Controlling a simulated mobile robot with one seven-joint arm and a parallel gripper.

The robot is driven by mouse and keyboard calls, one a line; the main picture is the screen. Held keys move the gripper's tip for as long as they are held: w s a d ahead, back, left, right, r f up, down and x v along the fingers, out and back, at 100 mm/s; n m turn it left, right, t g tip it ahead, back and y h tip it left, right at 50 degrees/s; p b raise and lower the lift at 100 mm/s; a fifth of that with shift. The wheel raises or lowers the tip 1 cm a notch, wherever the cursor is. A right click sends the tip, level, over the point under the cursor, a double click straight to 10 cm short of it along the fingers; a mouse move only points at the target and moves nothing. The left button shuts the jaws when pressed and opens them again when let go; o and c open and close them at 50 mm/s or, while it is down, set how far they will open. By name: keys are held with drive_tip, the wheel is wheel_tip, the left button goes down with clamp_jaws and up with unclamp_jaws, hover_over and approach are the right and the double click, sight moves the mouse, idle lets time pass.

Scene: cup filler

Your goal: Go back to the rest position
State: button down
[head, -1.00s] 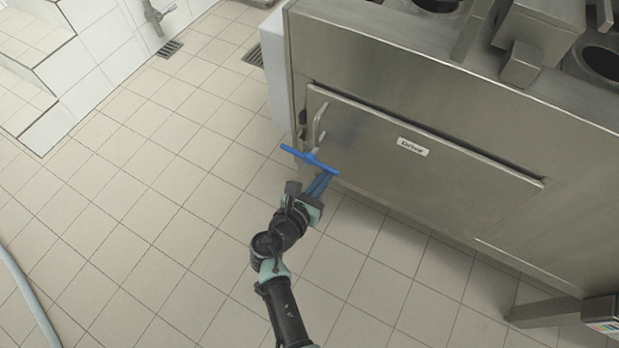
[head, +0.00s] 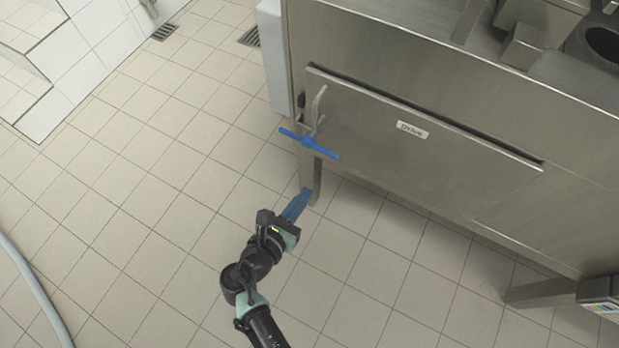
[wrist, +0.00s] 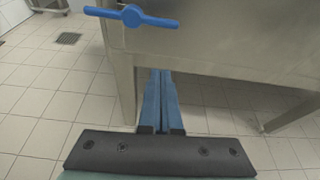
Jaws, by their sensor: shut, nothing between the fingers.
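My gripper (head: 304,193) is in the lower middle of the head view. Its blue fingers are shut together with nothing between them. In the wrist view the gripper's fingers (wrist: 161,75) lie side by side, below and a little right of a blue T-handle (wrist: 131,15). The blue handle (head: 309,143) is at the lower left corner of the steel machine's front, just below the panel's metal pull. The fingertips are apart from the handle in the head view.
The steel machine (head: 440,185) with a labelled front panel (head: 412,130) fills the right side and stands on legs. A grey hose (head: 38,292) lies at the lower left. Floor drains (head: 165,32) are at the back.

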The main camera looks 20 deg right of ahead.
drive_tip(key=shift+r, duration=0.1)
idle(0.6)
drive_tip(key=w+a+r+m+t+y, duration=0.2)
drive_tip(key=w+r+m, duration=0.45)
drive_tip(key=r, duration=0.35)
drive_tip(key=w+a+r+m+t+y, duration=0.1)
drive_tip(key=w+a+r+m+t, duration=0.1)
drive_tip(key=w+r+m, duration=0.6)
wheel_tip(320, 180, up, 20)
drive_tip(key=w+a+m+t+y, duration=0.1)
drive_tip(key=a+m+t+y, duration=0.1)
drive_tip(key=m+t+y, duration=0.15)
drive_tip(key=s+a+r+m+t+y, duration=0.1)
drive_tip(key=s+r+m+t, duration=0.15)
drive_tip(key=r, duration=0.65)
drive_tip(key=s+a+r+m+t, duration=0.2)
drive_tip(key=s+r+t, duration=0.15)
drive_tip(key=r, duration=0.55)
drive_tip(key=s+a+r+m+t+y, duration=0.2)
drive_tip(key=s+r+m+t+y, duration=0.3)
drive_tip(key=s+r, duration=0.85)
wheel_tip(320, 180, up, 22)
drive_tip(key=w+n+h+p, duration=0.1)
drive_tip(key=w+p, duration=0.2)
drive_tip(key=p, duration=1.9)
drive_tip(key=shift+d+r, duration=0.15)
drive_tip(key=shift+r, duration=0.05)
drive_tip(key=shift+n, duration=0.25)
